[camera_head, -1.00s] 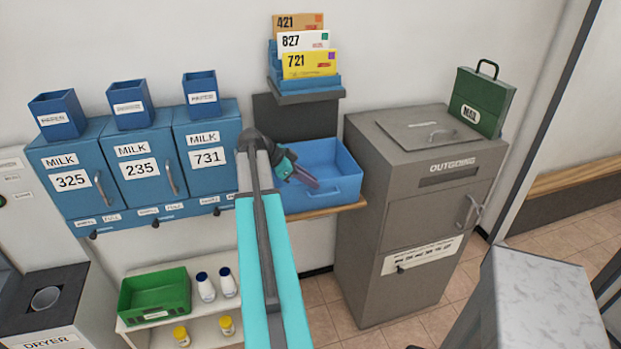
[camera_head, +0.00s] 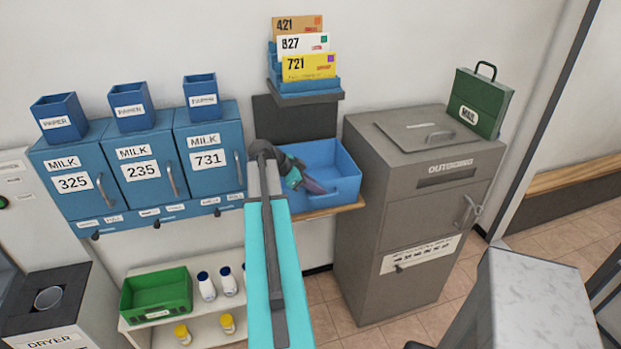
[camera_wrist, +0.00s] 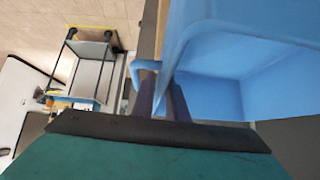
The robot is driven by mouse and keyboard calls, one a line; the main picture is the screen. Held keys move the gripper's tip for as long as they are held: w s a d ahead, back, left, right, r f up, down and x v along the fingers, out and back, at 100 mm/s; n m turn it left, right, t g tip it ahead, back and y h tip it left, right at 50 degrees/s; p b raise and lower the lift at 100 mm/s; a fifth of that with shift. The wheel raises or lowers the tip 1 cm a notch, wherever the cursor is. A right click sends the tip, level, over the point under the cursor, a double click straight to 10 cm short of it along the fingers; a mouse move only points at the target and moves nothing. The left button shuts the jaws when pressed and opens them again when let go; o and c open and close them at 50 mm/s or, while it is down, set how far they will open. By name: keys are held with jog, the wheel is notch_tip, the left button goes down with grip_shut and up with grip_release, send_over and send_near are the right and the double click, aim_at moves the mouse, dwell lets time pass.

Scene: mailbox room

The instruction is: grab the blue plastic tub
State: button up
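The blue plastic tub (camera_head: 348,165) sits on a wooden shelf beside the grey outgoing mailbox. My gripper (camera_head: 322,188) is at the tub's front, its purple fingers overlapping the front wall in the head view. In the wrist view, the tub (camera_wrist: 215,45) fills the upper right, with its small handle (camera_wrist: 143,66) projecting left. My gripper's two fingers (camera_wrist: 164,98) show a narrow gap between them, close to the front wall and just right of the handle. The fingers look open. I cannot tell whether either touches the tub; part of the front wall is hidden behind them.
The grey mailbox (camera_head: 415,205) stands close to the tub's right. Blue milk lockers (camera_head: 150,165) hang to the left. A letter rack (camera_head: 308,85) is above the tub. A green crate (camera_head: 157,292) and several bottles are on a lower shelf.

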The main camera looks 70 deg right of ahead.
jog(key=shift+x, duration=1)
grip_shut()
jog(key=shift+r, duration=0.1)
dwell(1.4)
